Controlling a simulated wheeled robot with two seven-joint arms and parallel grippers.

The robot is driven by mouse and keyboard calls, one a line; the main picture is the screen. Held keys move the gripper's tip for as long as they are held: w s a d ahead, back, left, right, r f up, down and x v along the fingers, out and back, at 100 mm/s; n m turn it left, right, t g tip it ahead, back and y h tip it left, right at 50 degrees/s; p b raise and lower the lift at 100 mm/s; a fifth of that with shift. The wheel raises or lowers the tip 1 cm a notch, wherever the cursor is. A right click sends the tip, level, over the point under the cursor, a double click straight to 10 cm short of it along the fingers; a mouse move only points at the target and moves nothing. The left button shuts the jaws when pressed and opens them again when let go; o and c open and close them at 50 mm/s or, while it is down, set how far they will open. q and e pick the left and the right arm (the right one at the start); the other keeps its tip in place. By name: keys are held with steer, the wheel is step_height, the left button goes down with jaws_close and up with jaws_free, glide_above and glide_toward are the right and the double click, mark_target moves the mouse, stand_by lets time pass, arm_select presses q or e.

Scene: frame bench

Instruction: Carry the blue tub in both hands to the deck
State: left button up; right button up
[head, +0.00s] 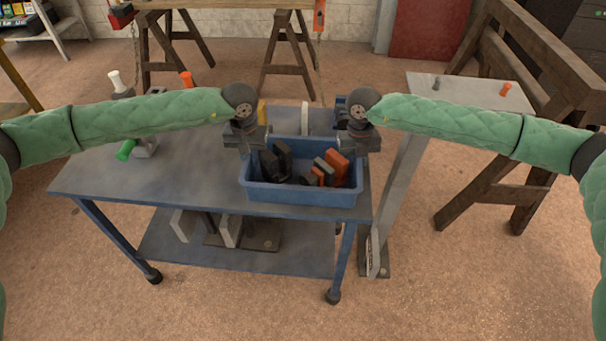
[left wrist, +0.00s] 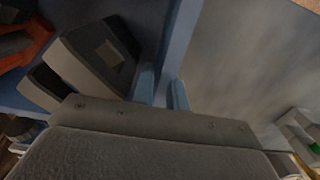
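The blue tub (head: 300,192) sits on the right part of the blue-grey bench, near its front edge, and looks level. It holds several dark and orange blocks (head: 338,166). My left gripper (head: 254,146) is at the tub's left end and my right gripper (head: 352,146) at its right end. In the left wrist view, the left fingertips (left wrist: 162,92) stand on either side of the tub's wall (left wrist: 182,42); whether they press on it is unclear. The right fingertips are too small to read. A pale raised top (head: 455,92) stands right of the bench; I cannot tell whether it is the deck.
The bench (head: 180,185) has bare room left of the tub. A green-handled item (head: 126,150) and pegs stand at its back left. The pale top carries a grey peg and an orange peg (head: 505,89). A brown wooden trestle (head: 545,60) stands close on the right.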

arm_select(q)
jaws_close()
arm_select(e)
jaws_close()
arm_select(q)
steer(key=shift+w+r, duration=0.1)
steer(key=shift+r, duration=0.1)
arm_select(e)
steer(key=shift+r, duration=0.15)
